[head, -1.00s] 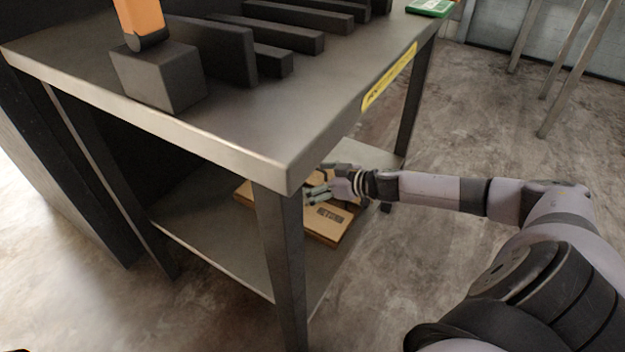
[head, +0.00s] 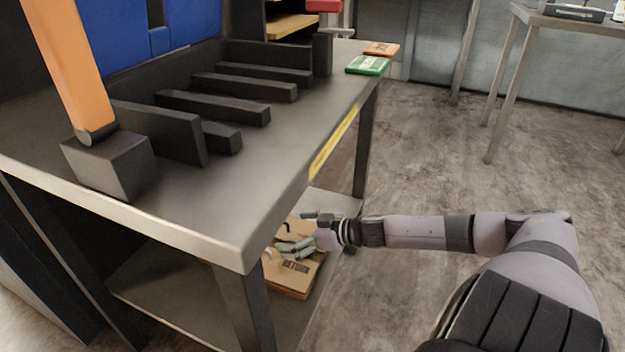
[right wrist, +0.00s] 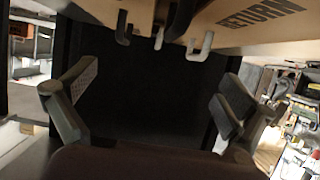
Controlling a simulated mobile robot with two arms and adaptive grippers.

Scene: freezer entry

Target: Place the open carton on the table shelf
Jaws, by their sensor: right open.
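The brown carton (head: 288,282) with dark print lies on the lower table shelf (head: 182,310), under the tabletop's right side. The tabletop and front leg hide part of it. My right gripper (head: 282,250) reaches in from the right and its fingers overlap the carton in the head view; whether they touch it cannot be told. In the right wrist view the right gripper (right wrist: 150,105) has its fingers wide apart with nothing between them. A brown panel printed RETURN (right wrist: 230,28) with hook-shaped pieces (right wrist: 200,46) spans the top there. My left gripper is not in view.
The tabletop (head: 215,190) overhangs the shelf, with a front leg (head: 243,312) beside the carton. Black bars (head: 225,108), an orange post (head: 72,65) and a green flat box (head: 369,65) are on top. The floor to the right (head: 420,150) is clear.

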